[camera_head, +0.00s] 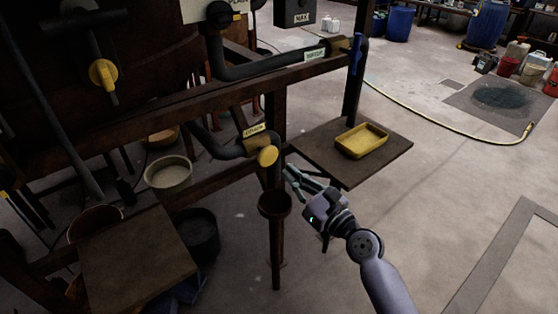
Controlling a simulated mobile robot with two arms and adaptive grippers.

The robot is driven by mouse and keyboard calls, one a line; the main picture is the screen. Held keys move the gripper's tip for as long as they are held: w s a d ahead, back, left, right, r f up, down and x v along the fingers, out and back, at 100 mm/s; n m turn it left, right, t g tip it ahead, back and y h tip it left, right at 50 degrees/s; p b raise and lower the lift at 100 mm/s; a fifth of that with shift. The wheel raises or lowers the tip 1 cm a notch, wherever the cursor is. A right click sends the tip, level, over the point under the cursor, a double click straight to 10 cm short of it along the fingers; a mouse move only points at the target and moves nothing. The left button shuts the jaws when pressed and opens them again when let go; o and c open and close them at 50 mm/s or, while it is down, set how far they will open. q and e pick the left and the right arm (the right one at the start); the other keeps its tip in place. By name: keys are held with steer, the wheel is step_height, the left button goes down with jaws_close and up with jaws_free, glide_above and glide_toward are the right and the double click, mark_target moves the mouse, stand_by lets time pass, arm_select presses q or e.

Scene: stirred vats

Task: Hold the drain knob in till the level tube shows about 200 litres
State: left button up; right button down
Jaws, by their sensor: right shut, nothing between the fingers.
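The drain knob (267,156) is a round yellow cap on a dark pipe, just below a small yellow label (256,131) whose lettering is hard to read. My right gripper (289,171) is shut and empty. Its fingertips are just to the right of the knob and slightly below it in the picture; I cannot tell whether they touch it. Below the knob, a dark rusty funnel (275,203) stands on a post. I cannot make out the level tube or its reading in this view. My left gripper does not show.
A shelf (370,172) with a yellow tray (362,141) juts out just right of the knob, beyond my gripper. Another yellow knob (103,73) is at upper left. A pale bowl (168,172) and a wooden board (137,258) are at left. A hose (455,137) crosses the open floor at right.

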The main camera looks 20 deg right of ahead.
mark_target(272, 158)
steer(key=x, duration=0.5)
steer(key=shift+p+x, duration=0.6)
steer(key=shift+x, duration=0.35)
steer(key=shift+d, duration=0.1)
steer(key=shift+r, duration=0.25)
stand_by(0.4)
